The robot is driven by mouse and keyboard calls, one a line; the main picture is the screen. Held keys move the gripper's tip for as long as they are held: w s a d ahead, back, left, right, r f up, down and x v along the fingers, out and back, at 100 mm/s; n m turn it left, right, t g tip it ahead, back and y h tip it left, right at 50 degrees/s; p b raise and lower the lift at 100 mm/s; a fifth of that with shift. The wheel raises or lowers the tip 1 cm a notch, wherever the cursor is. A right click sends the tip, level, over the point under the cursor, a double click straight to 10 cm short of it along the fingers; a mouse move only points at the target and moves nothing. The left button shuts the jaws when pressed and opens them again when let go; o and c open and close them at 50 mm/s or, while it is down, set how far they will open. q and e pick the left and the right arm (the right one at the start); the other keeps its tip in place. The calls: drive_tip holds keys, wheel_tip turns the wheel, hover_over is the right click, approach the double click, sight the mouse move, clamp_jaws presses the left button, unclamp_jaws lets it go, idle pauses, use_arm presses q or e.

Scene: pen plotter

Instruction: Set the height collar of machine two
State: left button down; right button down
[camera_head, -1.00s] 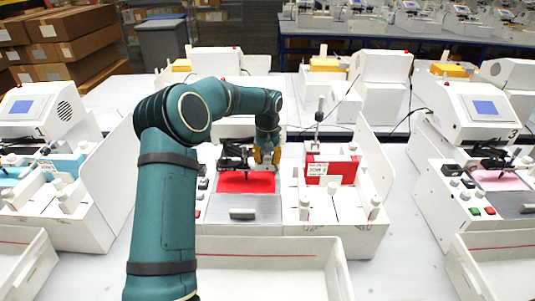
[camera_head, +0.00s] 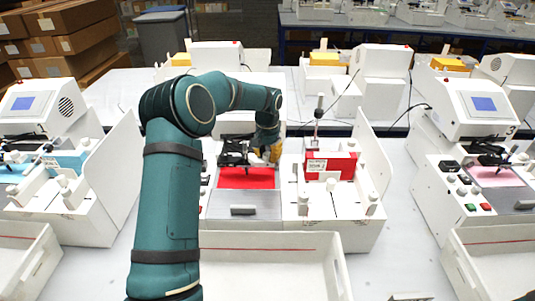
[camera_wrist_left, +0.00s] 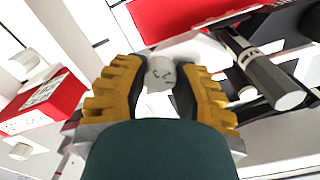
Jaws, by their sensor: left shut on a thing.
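Machine two (camera_head: 240,207) is the white plotter in the middle, with a red sheet (camera_head: 246,178) on its grey bed. My left arm reaches over it from the left. My left gripper (camera_head: 265,154) is at the dark pen carriage (camera_head: 234,150), above the sheet's far edge. In the left wrist view, its yellow ridged fingers are shut on both sides of a small white collar (camera_wrist_left: 160,73) with dark number marks. The machine's own screen is hidden behind my arm. My right gripper is not in view.
A red labelled block (camera_head: 341,168) stands on the machine's right part, near upright posts and a raised white side panel (camera_head: 371,160). An open white tray (camera_head: 270,268) is in front. Similar plotters stand left (camera_head: 70,180) and right (camera_head: 478,140).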

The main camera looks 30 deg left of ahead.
sight(267, 154)
use_arm(q)
drive_tip(key=c, duration=0.6)
unclamp_jaws()
drive_tip(key=shift+c, duration=0.2)
drive_tip(key=shift+r, duration=0.1)
wheel_tip(267, 154, up, 12)
drive_tip(key=shift+s, duration=0.1)
